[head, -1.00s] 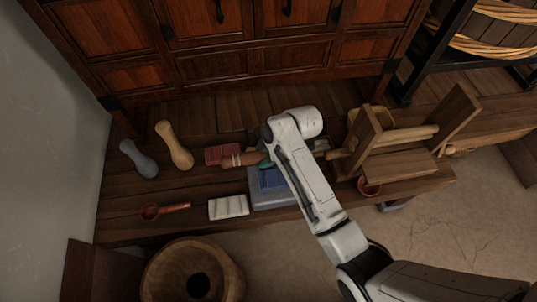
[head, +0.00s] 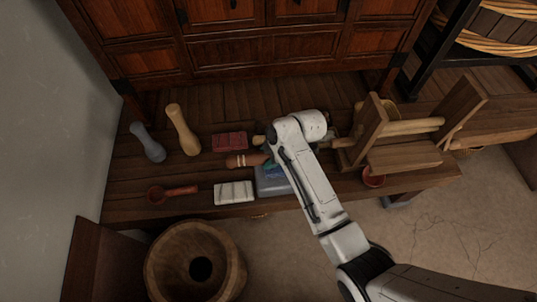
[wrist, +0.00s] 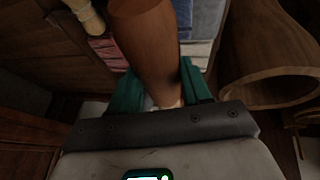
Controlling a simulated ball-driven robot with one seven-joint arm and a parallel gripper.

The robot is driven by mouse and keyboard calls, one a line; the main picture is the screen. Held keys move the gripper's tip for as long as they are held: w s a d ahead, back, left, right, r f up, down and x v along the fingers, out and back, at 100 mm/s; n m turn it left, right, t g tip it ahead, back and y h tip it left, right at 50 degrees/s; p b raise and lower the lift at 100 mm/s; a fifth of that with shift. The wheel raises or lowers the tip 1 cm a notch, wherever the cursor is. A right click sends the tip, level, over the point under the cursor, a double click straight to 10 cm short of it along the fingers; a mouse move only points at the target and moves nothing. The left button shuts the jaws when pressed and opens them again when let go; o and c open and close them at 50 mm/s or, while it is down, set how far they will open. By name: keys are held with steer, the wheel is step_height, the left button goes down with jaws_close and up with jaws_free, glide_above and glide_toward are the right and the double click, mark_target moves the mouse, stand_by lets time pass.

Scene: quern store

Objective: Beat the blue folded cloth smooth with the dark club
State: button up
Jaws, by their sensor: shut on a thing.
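My gripper (wrist: 160,95) has green fingers and is shut on the handle of the brown club (wrist: 148,45). In the head view the club (head: 245,160) points left, with pale bands near its far end, at the back left of the blue-grey block (head: 270,189). The blue folded cloth (head: 275,173) lies on that block, partly hidden by the club and my arm. I cannot tell whether the club touches the cloth. My fingers are mostly hidden behind my arm in the head view.
A red folded cloth (head: 230,141) lies behind the club, a white one (head: 234,193) in front. A grey club (head: 148,142), tan club (head: 183,130) and red ladle (head: 172,193) are at left. A wooden frame (head: 400,135) stands right; a basin (head: 195,262) stands in front.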

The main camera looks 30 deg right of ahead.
stand_by(0.3)
steer(key=shift+f+b, duration=1.1)
steer(key=shift+f, duration=0.5)
steer(key=o, duration=0.9)
steer(key=shift+s+f, duration=0.1)
steer(key=shift+r+p, duration=0.55)
steer(key=shift+p, duration=0.05)
